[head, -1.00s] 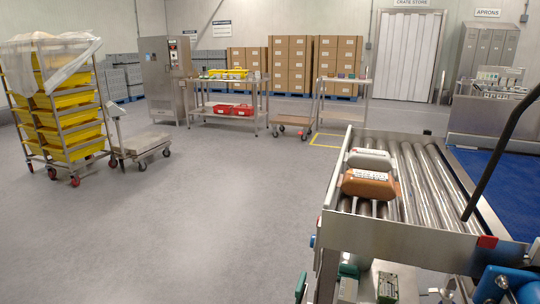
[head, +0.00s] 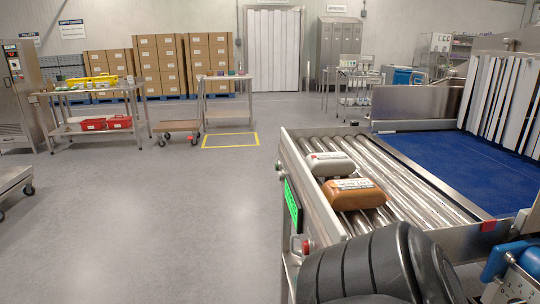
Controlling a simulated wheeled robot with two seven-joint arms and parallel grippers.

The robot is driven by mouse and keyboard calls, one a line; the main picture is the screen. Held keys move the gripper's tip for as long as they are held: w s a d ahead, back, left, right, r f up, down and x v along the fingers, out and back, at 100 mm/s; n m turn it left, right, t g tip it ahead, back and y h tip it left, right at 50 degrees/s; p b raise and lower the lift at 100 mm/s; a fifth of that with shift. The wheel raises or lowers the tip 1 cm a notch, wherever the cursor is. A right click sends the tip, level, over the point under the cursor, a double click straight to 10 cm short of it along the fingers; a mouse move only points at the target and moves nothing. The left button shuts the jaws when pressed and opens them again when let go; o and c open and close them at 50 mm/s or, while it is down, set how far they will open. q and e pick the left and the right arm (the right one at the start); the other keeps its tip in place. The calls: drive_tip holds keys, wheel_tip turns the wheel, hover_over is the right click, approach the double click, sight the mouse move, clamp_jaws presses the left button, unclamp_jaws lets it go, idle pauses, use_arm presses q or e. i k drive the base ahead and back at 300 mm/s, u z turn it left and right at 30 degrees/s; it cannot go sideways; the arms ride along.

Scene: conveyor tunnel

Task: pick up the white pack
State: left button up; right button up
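The white pack (head: 330,164) lies on the roller conveyor (head: 400,188), near its left side rail. A brown pack (head: 353,193) with a white label lies just in front of it, close to it or touching. Both packs are free of any gripper. A dark ribbed arm part of mine (head: 375,270) fills the bottom of the head view. Neither of my grippers shows.
The conveyor has a raised metal side rail (head: 302,190) on the left, with a green display (head: 293,207). A blue belt (head: 450,165) and strip curtain (head: 500,95) are at the right. A cart (head: 176,128) stands farther back. The floor to the left is open.

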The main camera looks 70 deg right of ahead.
sight(326, 164)
drive_tip(key=i, duration=1.7)
drive_tip(key=z, duration=2.7)
